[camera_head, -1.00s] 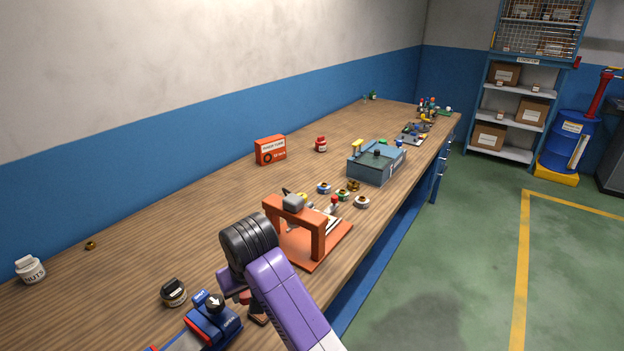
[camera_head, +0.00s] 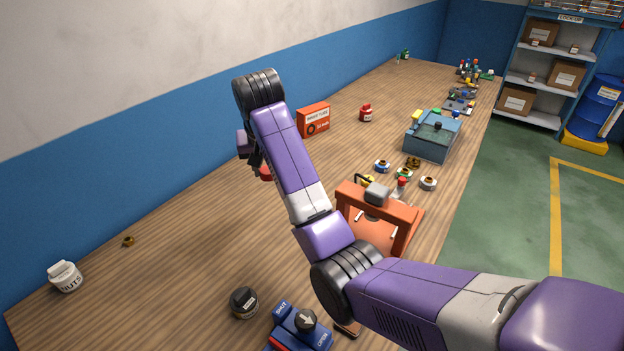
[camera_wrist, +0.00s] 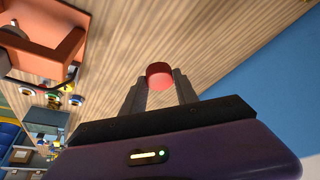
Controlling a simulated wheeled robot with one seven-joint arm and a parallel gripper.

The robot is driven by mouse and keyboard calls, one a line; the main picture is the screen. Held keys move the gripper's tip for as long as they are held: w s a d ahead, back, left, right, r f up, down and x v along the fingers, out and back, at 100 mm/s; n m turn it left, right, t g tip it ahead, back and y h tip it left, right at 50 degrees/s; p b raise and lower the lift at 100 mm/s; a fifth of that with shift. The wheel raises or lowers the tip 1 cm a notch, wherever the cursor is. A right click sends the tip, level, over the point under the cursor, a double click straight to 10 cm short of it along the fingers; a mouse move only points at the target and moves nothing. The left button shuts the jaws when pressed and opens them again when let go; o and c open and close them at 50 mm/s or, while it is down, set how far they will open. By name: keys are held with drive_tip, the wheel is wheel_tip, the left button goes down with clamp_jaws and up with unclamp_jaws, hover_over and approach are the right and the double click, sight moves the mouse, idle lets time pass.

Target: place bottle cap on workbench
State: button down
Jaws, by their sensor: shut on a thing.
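My gripper (camera_wrist: 159,88) is shut on a red bottle cap (camera_wrist: 159,74), which sits between its two dark fingertips in the wrist view. In the head view the red cap (camera_head: 266,173) shows below my gripper (camera_head: 258,164), partly hidden by my purple arm. The cap is held above the wooden workbench (camera_head: 195,235), over a bare stretch near the blue wall. How high it is above the top is hard to tell.
An orange press (camera_head: 378,215) stands to the right of my arm. A red carton (camera_head: 314,120) and red jar (camera_head: 366,114) stand farther back. The left-middle top is clear.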

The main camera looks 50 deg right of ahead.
sight(275, 227)
wheel_tip(275, 227, down, 20)
drive_tip(key=shift+r+p, duration=0.1)
drive_tip(key=shift+p, duration=0.95)
drive_tip(key=shift+a+f, duration=0.1)
drive_tip(key=shift+f, duration=0.1)
drive_tip(key=c, duration=0.9)
unclamp_jaws()
drive_tip(key=shift+c, duration=0.2)
drive_tip(key=shift+r, duration=0.1)
drive_tip(key=v, duration=1.2)
drive_tip(key=shift+b, duration=0.3)
drive_tip(key=shift+r, duration=0.1)
